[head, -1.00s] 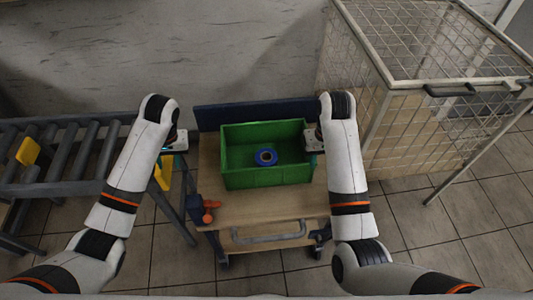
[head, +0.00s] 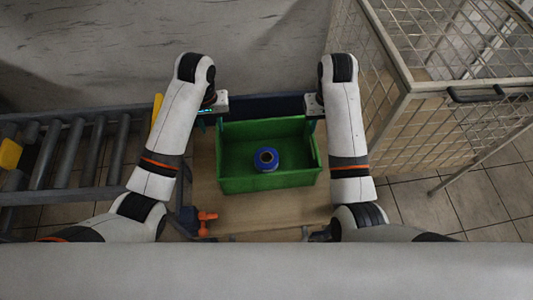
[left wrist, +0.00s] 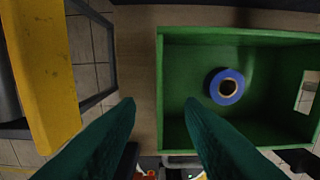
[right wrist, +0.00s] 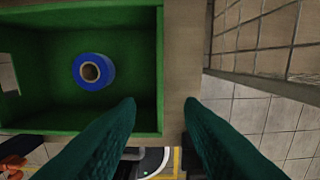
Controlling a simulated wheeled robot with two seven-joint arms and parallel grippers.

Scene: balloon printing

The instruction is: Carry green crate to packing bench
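The green crate (head: 262,184) stands on a wooden-topped cart (head: 204,168) in the middle of the head view, with a blue roll (head: 266,159) inside. My left gripper (head: 212,122) is at the crate's far left corner. In the left wrist view its two fingers (left wrist: 160,104) are apart, with the crate's left wall (left wrist: 160,90) near the right finger. My right gripper (head: 313,117) is at the far right corner. In the right wrist view its fingers (right wrist: 160,103) are apart, with the crate's right wall (right wrist: 160,70) near the left finger. Neither grips the wall visibly.
A roller conveyor (head: 68,160) with yellow parts stands at the left. A wire mesh cage (head: 400,140) stands close at the right. An orange item (head: 206,217) sits at the cart's near left corner. A wall (head: 90,45) is behind.

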